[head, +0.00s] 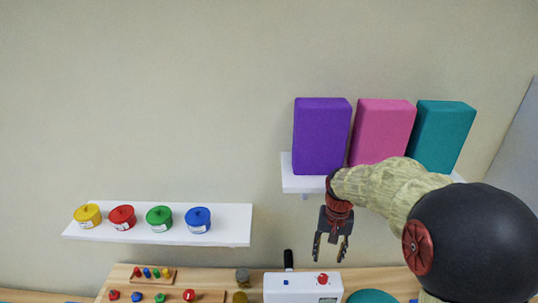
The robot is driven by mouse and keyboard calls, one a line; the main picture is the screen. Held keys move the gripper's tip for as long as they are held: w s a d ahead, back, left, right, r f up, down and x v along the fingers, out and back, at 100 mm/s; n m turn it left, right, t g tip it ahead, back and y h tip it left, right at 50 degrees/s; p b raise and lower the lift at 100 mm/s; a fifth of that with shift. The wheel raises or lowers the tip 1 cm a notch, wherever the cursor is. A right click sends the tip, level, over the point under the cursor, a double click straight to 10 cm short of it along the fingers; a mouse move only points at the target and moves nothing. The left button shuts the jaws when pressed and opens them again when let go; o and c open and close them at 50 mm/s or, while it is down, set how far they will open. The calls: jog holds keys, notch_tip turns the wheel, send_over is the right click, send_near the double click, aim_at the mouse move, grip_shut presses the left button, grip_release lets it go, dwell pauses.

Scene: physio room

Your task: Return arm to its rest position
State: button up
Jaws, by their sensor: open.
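My arm comes in from the lower right of the head view. My gripper (330,246) hangs at its end with the fingers pointing down. The two dark fingers are spread apart and nothing shows between them. The gripper is in front of the wall, and in the picture it sits just above a white device (303,287) on the wooden table. My forearm covers part of the right-hand shelf.
A purple block (321,137), a pink block (383,132) and a teal block (441,136) stand on the right shelf (304,183). Several coloured lidded pots stand on the left shelf (158,233). The wooden table (120,282) holds peg boards and a teal round thing (371,297).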

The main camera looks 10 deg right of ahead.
jog(key=s+a+n+t+b, duration=0.1)
jog(key=s+a+t+b, duration=0.1)
jog(key=s+b, duration=0.3)
jog(key=s+a+r+n+t+b, duration=0.1)
jog(key=s+a+b, duration=0.3)
jog(key=s, duration=0.5)
jog(key=s+a+n+t+b, duration=0.2)
jog(key=s+a+n+b, duration=0.1)
jog(key=s, duration=0.4)
jog(key=a+b, duration=0.1)
jog(key=b, duration=0.1)
jog(key=shift+r+t+b, duration=0.2)
jog(key=shift+t+b, duration=0.1)
jog(key=shift+b, duration=0.1)
